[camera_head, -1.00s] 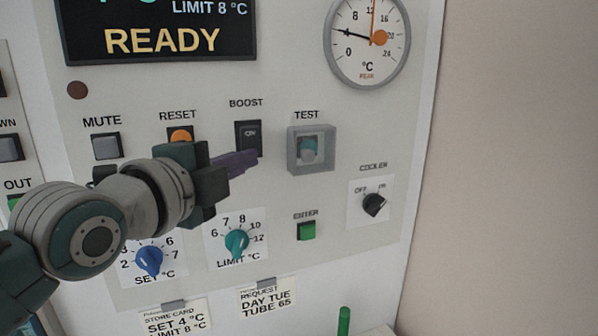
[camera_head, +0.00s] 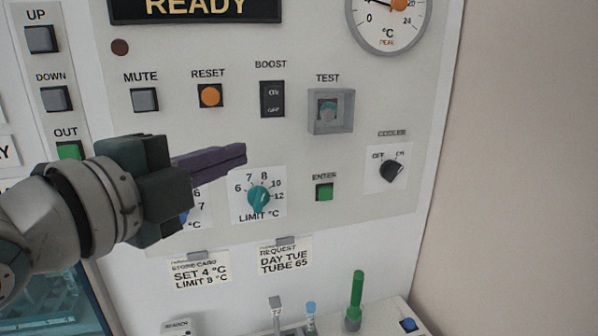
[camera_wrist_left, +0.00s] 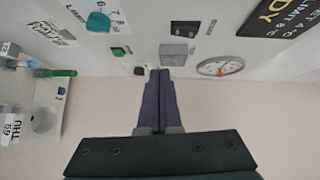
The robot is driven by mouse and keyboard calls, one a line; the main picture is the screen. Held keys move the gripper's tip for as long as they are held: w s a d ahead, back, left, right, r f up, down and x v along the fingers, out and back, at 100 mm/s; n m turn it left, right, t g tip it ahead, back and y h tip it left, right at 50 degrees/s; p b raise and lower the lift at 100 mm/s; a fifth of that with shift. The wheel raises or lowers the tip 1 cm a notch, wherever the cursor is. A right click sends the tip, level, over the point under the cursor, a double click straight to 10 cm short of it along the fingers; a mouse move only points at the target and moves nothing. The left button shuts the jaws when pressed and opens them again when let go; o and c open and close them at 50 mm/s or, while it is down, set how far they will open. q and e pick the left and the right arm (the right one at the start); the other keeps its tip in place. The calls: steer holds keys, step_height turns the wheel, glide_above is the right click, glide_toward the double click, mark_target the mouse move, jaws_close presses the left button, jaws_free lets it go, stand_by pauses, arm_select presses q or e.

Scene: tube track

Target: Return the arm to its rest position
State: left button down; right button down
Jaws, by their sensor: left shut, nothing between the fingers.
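My left gripper (camera_head: 240,156) comes in from the left in the head view. Its purple fingers are closed together and empty, in front of the control panel (camera_head: 300,215) and above and left of the teal LIMIT knob (camera_head: 258,197). It hides much of the blue SET knob. The left wrist view shows the same closed fingers (camera_wrist_left: 154,75) pointing toward the panel. No contact with the panel can be made out. My right gripper is not in view.
The panel carries the BOOST switch (camera_head: 272,99), the boxed TEST switch (camera_head: 330,110), the COOLER knob (camera_head: 391,170) and the green ENTER button (camera_head: 324,191). A green tube (camera_head: 355,297) stands upright on a ledge below. The plain wall (camera_head: 520,150) at right is clear.

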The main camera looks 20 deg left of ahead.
arm_select(q)
steer(key=shift+s+a, duration=0.15)
steer(key=shift+s, duration=0.5)
steer(key=shift+f, duration=0.15)
steer(key=s+f+n+g+y, duration=0.2)
steer(key=s+f+n+g, duration=0.6)
steer(key=s, duration=0.3)
steer(key=s+f+n+g+y, duration=0.1)
steer(key=s+f+n+g, duration=0.4)
steer(key=s+f+n, duration=0.55)
step_height(320, 180, up, 24)
steer(key=s+m+p, duration=0.1)
steer(key=p, duration=2.1)
steer(key=shift+s+d+r+p, duration=0.2)
steer(key=shift+d+r+p, duration=0.05)
steer(key=shift+d+p, duration=0.05)
